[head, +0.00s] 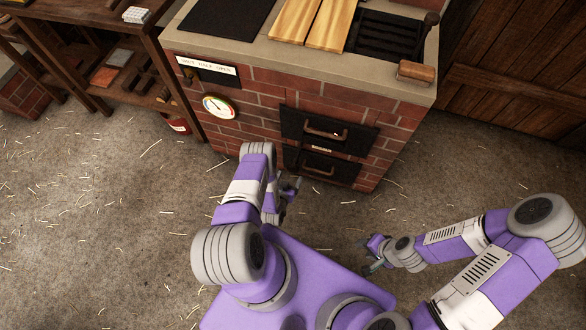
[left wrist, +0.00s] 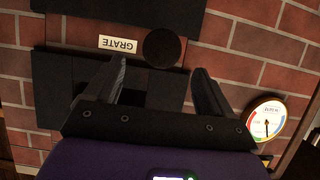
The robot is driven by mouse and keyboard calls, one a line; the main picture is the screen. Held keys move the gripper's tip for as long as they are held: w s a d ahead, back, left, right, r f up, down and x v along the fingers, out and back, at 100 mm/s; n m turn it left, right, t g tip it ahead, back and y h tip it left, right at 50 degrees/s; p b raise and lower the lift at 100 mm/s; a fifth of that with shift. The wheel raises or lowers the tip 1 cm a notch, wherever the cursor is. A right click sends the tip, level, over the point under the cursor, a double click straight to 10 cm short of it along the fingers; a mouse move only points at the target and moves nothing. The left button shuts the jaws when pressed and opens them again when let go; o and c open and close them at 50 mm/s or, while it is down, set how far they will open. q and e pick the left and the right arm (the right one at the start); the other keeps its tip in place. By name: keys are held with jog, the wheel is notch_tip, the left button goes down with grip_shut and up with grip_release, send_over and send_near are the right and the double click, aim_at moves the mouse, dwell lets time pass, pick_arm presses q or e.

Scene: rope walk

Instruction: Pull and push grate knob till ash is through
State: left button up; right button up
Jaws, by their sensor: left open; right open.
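The grate knob (left wrist: 161,47) is a round black disc beside a white GRATE label (left wrist: 119,45), upside down in the left wrist view. It sits on the front of the brick stove (head: 260,92). My left gripper (left wrist: 160,66) is open, its fingers spread either side of the knob's line, with the knob showing between and beyond the tips. I cannot tell the gap in depth. In the head view my left gripper (head: 290,188) is low in front of the stove. My right gripper (head: 373,256) is open and empty over the floor. No ash is visible.
The stove front has an upper door (head: 330,132) and a lower door (head: 330,168) with handles, and a round gauge (head: 218,106). A wooden shelf (head: 110,50) stands left with a red extinguisher (head: 178,126). The straw-strewn floor (head: 100,220) is free on the left.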

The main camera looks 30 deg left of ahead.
aim_at(292, 169)
pick_arm(q)
jog(key=b+x, duration=0.3)
jog(key=x, duration=0.3)
jog(key=shift+w+a+f, duration=0.1)
jog(key=shift+w+a, duration=0.05)
jog(key=shift+a, duration=0.05)
jog(key=shift+w+a+f, duration=0.1)
jog(key=shift+w+f, duration=0.05)
jog(key=shift+w, duration=0.4)
